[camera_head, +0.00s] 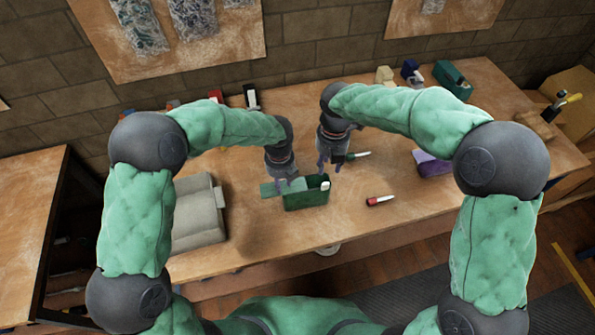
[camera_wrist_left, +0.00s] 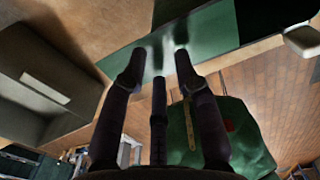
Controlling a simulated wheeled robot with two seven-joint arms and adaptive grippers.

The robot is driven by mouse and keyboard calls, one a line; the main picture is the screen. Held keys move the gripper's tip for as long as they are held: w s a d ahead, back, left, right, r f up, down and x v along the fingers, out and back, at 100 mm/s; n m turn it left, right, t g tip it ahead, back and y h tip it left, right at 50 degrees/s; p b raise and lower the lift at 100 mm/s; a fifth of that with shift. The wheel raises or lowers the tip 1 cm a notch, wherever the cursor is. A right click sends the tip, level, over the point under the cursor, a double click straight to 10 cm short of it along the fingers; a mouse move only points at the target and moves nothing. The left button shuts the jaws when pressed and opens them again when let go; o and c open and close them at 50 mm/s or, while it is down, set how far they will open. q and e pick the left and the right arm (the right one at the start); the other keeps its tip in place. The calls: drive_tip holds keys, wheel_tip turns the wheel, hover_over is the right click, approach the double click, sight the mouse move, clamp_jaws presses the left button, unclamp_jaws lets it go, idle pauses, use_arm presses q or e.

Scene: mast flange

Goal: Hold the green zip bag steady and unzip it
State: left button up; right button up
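The green thing on the bench is box-shaped, with a dark green front (camera_head: 306,199). A lighter green flat panel (camera_head: 268,189) sticks out to its left; no zip can be made out. In the left wrist view the pale panel (camera_wrist_left: 120,65) lies beyond my fingertips, with dark green and a black area to its right. My left gripper (camera_head: 286,184) points down over the panel, its fingers (camera_wrist_left: 160,72) spread and nothing seen between them. Contact with the panel cannot be told. My right gripper (camera_head: 328,167) hangs just behind the box's right end, fingers apart and seemingly empty.
A grey case (camera_head: 198,218) stands left of the box. A green-handled tool (camera_head: 357,155) lies by my right gripper, a red-handled tool (camera_head: 380,200) right of the box. A purple object (camera_head: 432,164) is farther right. The bench front is mostly clear.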

use_arm(q)
wheel_tip(320, 180, down, 9)
drive_tip(key=shift+f, duration=0.15)
idle(0.4)
